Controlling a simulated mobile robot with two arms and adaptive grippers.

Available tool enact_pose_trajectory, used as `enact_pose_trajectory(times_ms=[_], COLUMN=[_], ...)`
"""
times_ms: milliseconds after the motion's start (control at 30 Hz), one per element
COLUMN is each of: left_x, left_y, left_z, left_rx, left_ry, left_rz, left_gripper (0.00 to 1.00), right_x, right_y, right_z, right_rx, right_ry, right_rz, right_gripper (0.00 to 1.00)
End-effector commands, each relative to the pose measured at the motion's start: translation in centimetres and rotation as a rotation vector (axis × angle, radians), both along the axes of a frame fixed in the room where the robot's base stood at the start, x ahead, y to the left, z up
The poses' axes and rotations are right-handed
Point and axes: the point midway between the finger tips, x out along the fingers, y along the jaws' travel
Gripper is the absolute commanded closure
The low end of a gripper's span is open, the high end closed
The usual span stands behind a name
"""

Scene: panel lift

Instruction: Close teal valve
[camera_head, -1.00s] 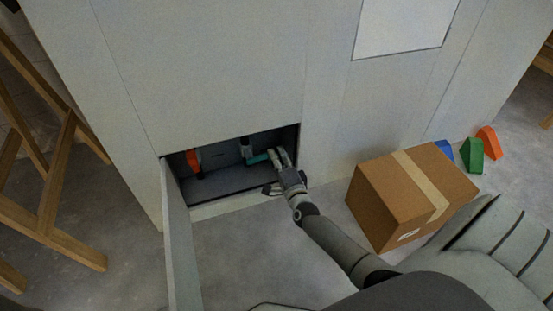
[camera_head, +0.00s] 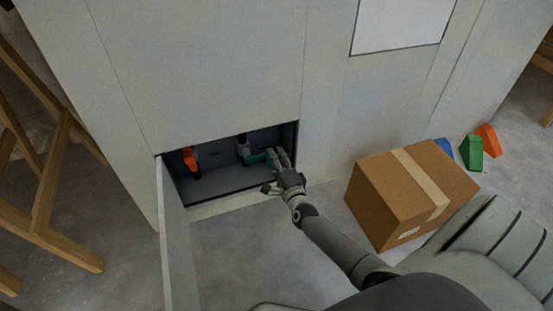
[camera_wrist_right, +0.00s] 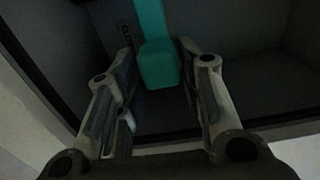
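The teal valve (camera_head: 258,157) sits inside a low wall recess, its handle sticking out sideways to the right from a grey pipe fitting. In the right wrist view the teal handle (camera_wrist_right: 158,62) lies between the fingertips of my right gripper, its end block near them. My right gripper (camera_head: 278,163) is at the right side of the recess opening, at the handle's free end. Its fingers are apart on either side of the handle; I see no clear contact. My left gripper is not in view.
An open panel door (camera_head: 176,235) stands at the left of the opening. A cardboard box (camera_head: 405,195) is on the floor to the right, with coloured blocks (camera_head: 472,153) behind it. Wooden trestles (camera_head: 45,190) stand left.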

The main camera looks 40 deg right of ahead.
Motion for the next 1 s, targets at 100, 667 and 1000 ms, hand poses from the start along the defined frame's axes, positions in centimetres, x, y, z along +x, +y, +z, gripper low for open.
enact_pose_trajectory(times_ms=[100, 667, 1000], left_x=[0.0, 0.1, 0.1], left_y=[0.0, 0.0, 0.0], left_z=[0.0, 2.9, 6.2], left_rx=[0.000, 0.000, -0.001], left_ry=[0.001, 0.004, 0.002], left_rz=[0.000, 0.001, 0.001], left_gripper=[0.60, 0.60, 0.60], right_x=[0.0, 0.1, 0.5], right_y=[0.0, 0.2, 1.6], right_z=[0.1, 2.7, 5.6], right_rx=[-0.001, -0.210, -0.594], right_ry=[-0.001, 0.051, 0.150], right_rz=[0.000, 0.000, 0.001], right_gripper=[0.54, 0.54, 0.54])
